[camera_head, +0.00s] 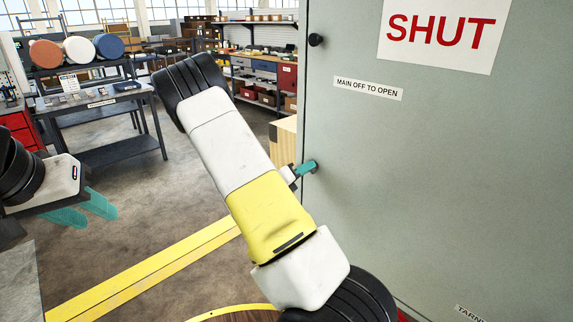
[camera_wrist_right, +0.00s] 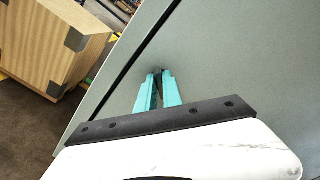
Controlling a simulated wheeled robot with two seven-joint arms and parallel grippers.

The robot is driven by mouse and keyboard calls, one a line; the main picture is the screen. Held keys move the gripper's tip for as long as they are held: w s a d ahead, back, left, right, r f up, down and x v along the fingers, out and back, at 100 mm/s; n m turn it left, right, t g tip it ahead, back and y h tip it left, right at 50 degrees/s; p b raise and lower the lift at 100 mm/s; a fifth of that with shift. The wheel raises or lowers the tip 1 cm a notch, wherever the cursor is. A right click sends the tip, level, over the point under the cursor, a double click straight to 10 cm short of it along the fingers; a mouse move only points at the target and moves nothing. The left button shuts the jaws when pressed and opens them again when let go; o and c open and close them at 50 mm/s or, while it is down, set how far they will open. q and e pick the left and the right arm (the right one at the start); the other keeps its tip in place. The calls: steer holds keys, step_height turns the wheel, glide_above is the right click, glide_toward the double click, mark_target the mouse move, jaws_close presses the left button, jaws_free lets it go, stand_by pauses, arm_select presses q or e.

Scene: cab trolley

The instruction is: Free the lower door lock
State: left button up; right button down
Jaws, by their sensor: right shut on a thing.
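The grey cabinet door (camera_head: 440,170) fills the right of the head view. My right gripper (camera_head: 312,166) is at the door's left edge, below a black knob (camera_head: 316,40), the upper lock. In the right wrist view the teal fingertips of my right gripper (camera_wrist_right: 160,74) close together against the door face (camera_wrist_right: 225,65). They are shut on a small dark thing (camera_wrist_right: 158,70), taken to be the lower door lock, mostly hidden by the fingers. My left gripper (camera_head: 92,207) is at the far left, away from the cabinet, its teal fingers apart and empty.
A sign reading SHUT (camera_head: 440,32) and a label "MAIN OFF TO OPEN" (camera_head: 368,89) are on the door. A wooden crate (camera_wrist_right: 52,45) stands beside the cabinet. Workbenches and shelves are behind. Yellow floor stripes (camera_head: 150,268) cross open floor at left.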

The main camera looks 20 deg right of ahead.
steer(key=shift+w+f+n, duration=0.1)
steer(key=shift+n, duration=1.75)
steer(key=shift+f+n, duration=0.1)
steer(key=shift+n, duration=1.75)
steer(key=c, duration=1.5)
jaws_free()
steer(key=v, duration=0.8)
steer(key=shift+d, duration=0.1)
